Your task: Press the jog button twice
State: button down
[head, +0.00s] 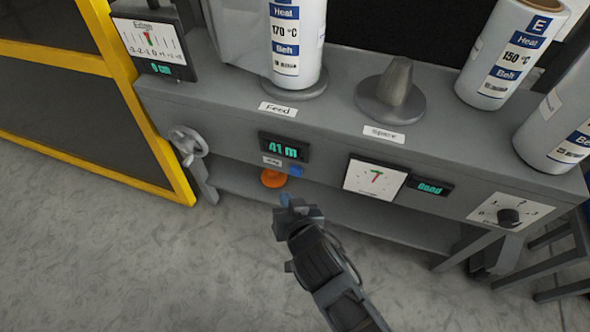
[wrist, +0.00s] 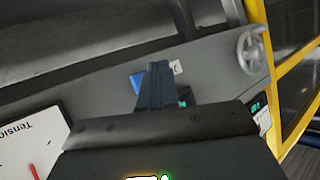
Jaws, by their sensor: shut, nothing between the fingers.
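A small blue button (head: 296,171), which I take to be the jog button, sits on the front of the grey bench just below the green-lit display (head: 285,148). A small label (head: 271,160) is beside it, too small to read surely. My gripper (head: 287,203) is shut and empty. In the head view its tip is below the blue button, with a visible gap in the picture. In the wrist view the shut fingers (wrist: 157,72) point at the bench front and partly cover the blue button (wrist: 137,83) and the display.
An orange round control (head: 274,179) is left of the blue button. A handwheel (head: 187,144) sticks out further left, near a yellow frame (head: 133,95). A tension dial (head: 374,179) and a knob (head: 509,216) are to the right. Labelled rolls (head: 297,40) stand on top.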

jog(key=shift+w+d+p, duration=0.2)
jog(key=shift+w+d, duration=0.15)
jog(key=shift+w, duration=0.55)
jog(key=shift+w+d+p, duration=0.15)
jog(key=shift+w+d, duration=0.15)
jog(key=shift+w, duration=0.55)
jog(key=shift+w, duration=0.2)
dwell(0.6)
jog(key=shift+w+d, duration=0.15)
jog(key=shift+w, duration=0.05)
jog(key=shift+w+d, duration=0.15)
jog(key=shift+w, duration=0.3)
dwell(0.9)
jog(key=shift+s, duration=0.1)
jog(key=shift+s+a, duration=0.3)
jog(key=shift+s, duration=0.45)
jog(key=shift+s+a, duration=0.3)
jog(key=shift+s, duration=0.5)
jog(key=shift+s+a, duration=0.25)
jog(key=shift+s, duration=0.5)
jog(key=shift+s+a, duration=0.3)
jog(key=shift+s, duration=0.5)
